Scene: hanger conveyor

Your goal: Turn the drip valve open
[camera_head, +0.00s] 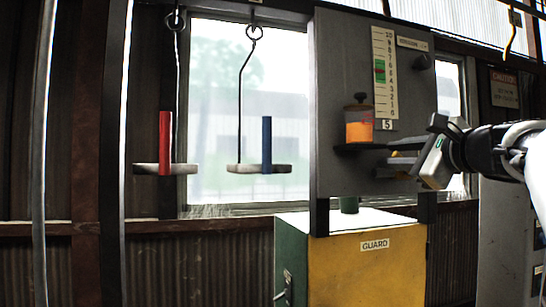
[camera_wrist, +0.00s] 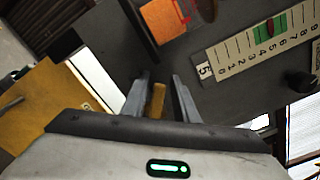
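An oiler jar (camera_head: 359,125) with orange liquid and a dark cap stands on a small shelf on the grey panel. Its orange body (camera_wrist: 162,20) also shows at the top of the wrist view. My gripper (camera_head: 385,165) reaches in from the right, just below and right of the jar, close to the panel. In the wrist view, a small yellow bar (camera_wrist: 157,100), perhaps the drip valve's handle, lies between the two fingers of my gripper (camera_wrist: 160,82). The fingers look open, with a narrow gap on each side of the bar. Whether they touch it is unclear.
A numbered scale (camera_head: 385,75) with a green band and a dark knob (camera_head: 422,62) are on the panel above. A yellow guard box (camera_head: 365,270) stands below. Two hangers with a red post (camera_head: 165,140) and a blue post (camera_head: 267,140) hang at the left.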

